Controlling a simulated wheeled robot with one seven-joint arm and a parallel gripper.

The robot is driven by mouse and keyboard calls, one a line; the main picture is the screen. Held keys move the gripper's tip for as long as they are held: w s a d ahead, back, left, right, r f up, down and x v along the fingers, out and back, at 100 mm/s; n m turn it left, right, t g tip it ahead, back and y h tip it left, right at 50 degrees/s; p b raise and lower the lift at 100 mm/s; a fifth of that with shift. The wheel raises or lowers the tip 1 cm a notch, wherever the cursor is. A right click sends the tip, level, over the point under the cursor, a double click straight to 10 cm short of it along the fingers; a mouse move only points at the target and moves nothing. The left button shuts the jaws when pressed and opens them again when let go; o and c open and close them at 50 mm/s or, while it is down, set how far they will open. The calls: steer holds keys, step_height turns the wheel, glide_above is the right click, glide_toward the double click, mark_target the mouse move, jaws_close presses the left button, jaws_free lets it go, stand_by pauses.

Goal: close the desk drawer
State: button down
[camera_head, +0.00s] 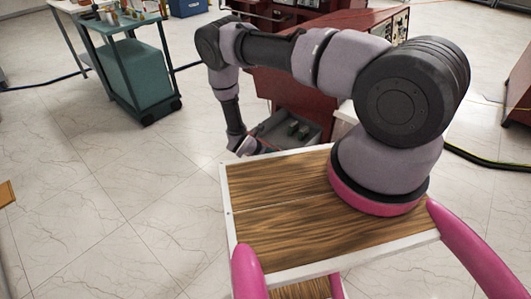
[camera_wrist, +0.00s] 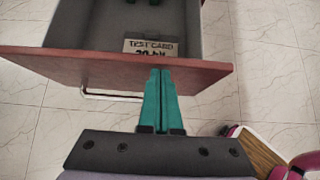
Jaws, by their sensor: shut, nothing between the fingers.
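The desk drawer (camera_wrist: 75,68) has a reddish-brown front panel and a grey inside, and it stands pulled out. In the head view the open drawer (camera_head: 310,129) shows beside the red desk (camera_head: 285,97), partly hidden behind my arm. A card labelled "TEST CARD" (camera_wrist: 149,48) and dark green items lie inside it. My gripper (camera_wrist: 160,75) has teal fingers, shut together and empty. Their tips are at the top edge of the drawer front, near its middle; I cannot tell if they touch it. A metal handle (camera_wrist: 105,97) shows below the panel. In the head view the fingertips are hard to make out.
A green cart (camera_head: 140,70) and a table with small items stand at the upper left. Equipment (camera_head: 385,40) sits on the desk. Dark cables run over the floor at left and right. The marble-tiled floor (camera_head: 110,190) left of my base is clear.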

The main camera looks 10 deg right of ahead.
steer(key=shift+d, duration=0.1)
steer(key=w+d, duration=0.8)
steer(key=d, duration=0.3)
steer(key=w+d, duration=0.8)
steer(key=d, duration=0.4)
steer(key=shift+w+r, duration=0.15)
steer(key=shift+w, duration=0.25)
